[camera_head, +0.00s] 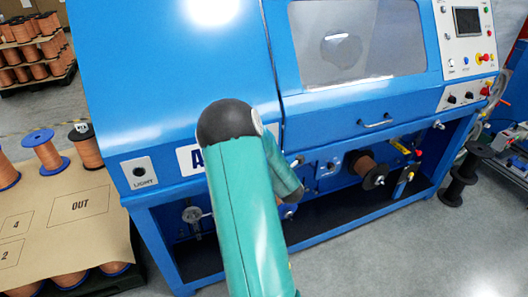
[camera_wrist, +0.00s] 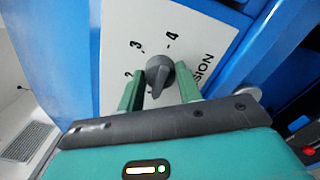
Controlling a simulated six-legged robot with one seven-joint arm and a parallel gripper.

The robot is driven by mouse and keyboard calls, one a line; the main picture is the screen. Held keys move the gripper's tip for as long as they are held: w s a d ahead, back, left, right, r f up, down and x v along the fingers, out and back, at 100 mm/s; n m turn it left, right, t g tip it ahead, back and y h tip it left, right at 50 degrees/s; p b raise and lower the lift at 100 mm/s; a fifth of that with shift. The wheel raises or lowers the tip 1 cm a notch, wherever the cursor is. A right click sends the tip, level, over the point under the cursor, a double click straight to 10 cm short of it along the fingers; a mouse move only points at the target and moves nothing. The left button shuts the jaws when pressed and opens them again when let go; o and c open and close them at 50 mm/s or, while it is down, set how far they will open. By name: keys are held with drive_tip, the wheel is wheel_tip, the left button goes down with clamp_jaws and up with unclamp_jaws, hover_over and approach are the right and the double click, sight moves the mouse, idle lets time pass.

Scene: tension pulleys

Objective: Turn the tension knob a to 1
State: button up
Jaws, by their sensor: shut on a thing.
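In the wrist view the tension knob (camera_wrist: 158,73) is a small dark grey knob on a white dial plate (camera_wrist: 118,22). The plate carries the numbers 2, 3 and 4 and part of the word "TENSION". No 1 is visible on it. The knob's tapered end points down toward my gripper (camera_wrist: 158,88). My gripper's two green fingers stand on either side of the knob and are shut on it. In the head view my green arm covers the gripper and this knob.
The blue machine (camera_head: 170,60) fills most of the head view, with a windowed door (camera_head: 355,40) and a control panel (camera_head: 467,45). A copper spool (camera_head: 362,167) sits low on its front.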

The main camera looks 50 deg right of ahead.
drive_tip(key=o, duration=1)
drive_tip(key=shift+s, duration=0.1)
drive_tip(key=v, duration=1.3)
drive_tip(key=shift+s+a, duration=0.2)
drive_tip(key=shift+s, duration=0.1)
